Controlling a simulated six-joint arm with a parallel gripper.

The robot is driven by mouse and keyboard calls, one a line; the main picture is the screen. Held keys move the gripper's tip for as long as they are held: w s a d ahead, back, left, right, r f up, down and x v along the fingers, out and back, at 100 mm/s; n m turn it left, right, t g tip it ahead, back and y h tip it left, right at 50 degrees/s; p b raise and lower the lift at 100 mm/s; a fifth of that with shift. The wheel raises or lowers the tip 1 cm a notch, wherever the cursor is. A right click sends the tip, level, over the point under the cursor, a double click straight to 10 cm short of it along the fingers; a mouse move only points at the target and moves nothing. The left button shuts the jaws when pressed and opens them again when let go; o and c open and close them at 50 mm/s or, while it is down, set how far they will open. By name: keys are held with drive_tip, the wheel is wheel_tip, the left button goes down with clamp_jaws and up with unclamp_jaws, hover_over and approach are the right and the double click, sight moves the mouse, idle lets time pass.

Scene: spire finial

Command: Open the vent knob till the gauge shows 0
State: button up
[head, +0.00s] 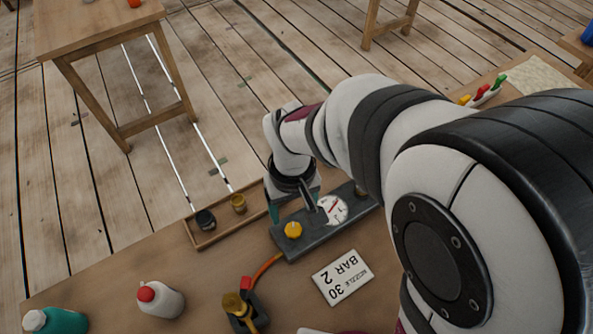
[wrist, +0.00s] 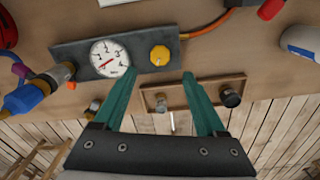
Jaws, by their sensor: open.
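The yellow vent knob (wrist: 159,55) sits on the dark grey panel (wrist: 141,41); it also shows in the head view (head: 293,229). The round white gauge (wrist: 109,58) with a red needle is beside the knob on the same panel. My gripper (wrist: 158,80) has green fingers, open and empty. In the wrist view the fingertips are on either side of the knob's near side, apart from it.
A wooden tray (head: 193,237) with a dark and a brass fitting lies beside the panel. An orange hose (head: 266,268) leads from the panel to a brass nozzle (head: 234,305). Bottles (head: 161,301) stand at the table's left.

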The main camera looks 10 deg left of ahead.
wheel_tip(320, 180, up, 8)
drive_tip(key=s+d+m+y, duration=0.1)
drive_tip(key=s+d+m, duration=1.1)
drive_tip(key=d, duration=0.2)
drive_tip(key=shift+s+r+y, duration=0.15)
drive_tip(key=shift+r+y, duration=0.1)
drive_tip(key=shift+y, duration=0.15)
